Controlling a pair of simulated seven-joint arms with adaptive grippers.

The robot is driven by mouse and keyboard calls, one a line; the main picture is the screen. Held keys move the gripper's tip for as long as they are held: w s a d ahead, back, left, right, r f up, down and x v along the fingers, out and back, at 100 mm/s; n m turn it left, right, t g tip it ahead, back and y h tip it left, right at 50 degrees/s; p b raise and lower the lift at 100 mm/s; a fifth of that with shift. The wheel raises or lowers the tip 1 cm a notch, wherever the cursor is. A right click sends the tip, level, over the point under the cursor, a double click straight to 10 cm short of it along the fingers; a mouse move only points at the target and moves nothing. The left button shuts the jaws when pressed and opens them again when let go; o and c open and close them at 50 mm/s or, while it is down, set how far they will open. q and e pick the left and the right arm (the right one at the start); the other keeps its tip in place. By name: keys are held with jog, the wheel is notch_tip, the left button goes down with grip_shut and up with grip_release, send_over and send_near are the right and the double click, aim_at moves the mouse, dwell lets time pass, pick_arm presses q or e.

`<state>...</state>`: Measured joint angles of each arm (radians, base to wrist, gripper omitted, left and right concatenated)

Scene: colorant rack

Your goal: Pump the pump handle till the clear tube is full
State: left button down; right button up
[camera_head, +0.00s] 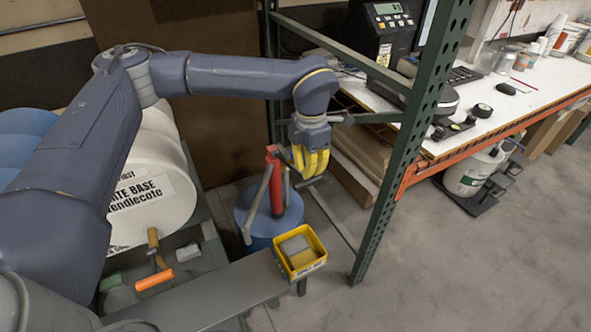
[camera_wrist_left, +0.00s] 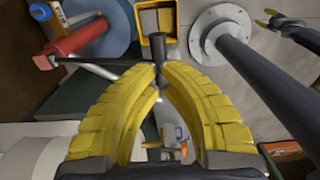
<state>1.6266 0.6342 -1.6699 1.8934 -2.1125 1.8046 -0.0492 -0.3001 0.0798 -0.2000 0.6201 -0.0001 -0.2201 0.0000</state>
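A red pump (camera_head: 276,180) stands upright on a blue drum (camera_head: 286,226) in the head view; both also show at the upper left of the left wrist view, the pump (camera_wrist_left: 80,40) and the drum (camera_wrist_left: 112,22). A grey tube (camera_head: 257,206) slants down from the pump's left side; I cannot tell any fill level. My left gripper (camera_head: 312,172) is right of the pump. In the left wrist view its curved yellow fingers (camera_wrist_left: 162,76) close around the dark grip of the pump handle (camera_wrist_left: 157,47). My right gripper (camera_wrist_left: 268,19) shows small at the upper right there, its opening unclear.
A yellow bin (camera_head: 300,251) with grey contents sits just in front of the drum. A green rack post (camera_head: 408,150) stands close to the right of my left gripper. A white drum (camera_head: 150,195) lies to the left.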

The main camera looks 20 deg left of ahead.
pick_arm(q)
jog(key=shift+r, duration=2.55)
jog(key=shift+d, duration=0.1)
